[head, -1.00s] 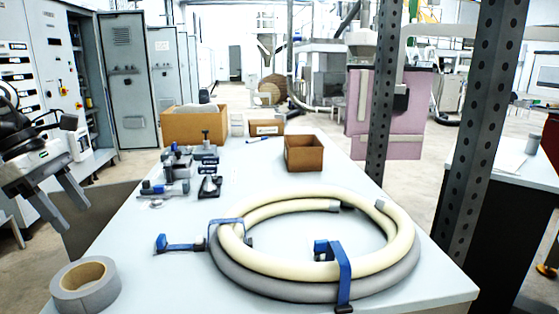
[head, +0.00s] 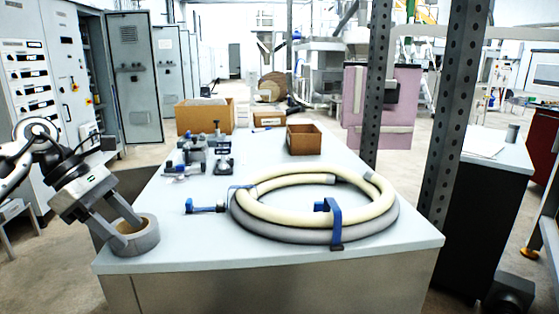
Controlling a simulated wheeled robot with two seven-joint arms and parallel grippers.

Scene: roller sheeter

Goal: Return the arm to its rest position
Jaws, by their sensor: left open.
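My left gripper (head: 128,234) comes in from the left edge of the head view. Its two fingers are apart, with nothing seen held between them. In the picture the fingertips overlap a grey tape roll (head: 146,243), which lies at the near left corner of the table (head: 200,247). I cannot tell whether the fingers touch the roll or are in front of it or above it. My right gripper is not in view.
A coiled cream and grey hose (head: 372,220) with blue clamps (head: 335,222) lies on the table. Small fittings (head: 190,160) and a brown open box (head: 304,140) are farther back. A perforated post (head: 455,110) stands to the right.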

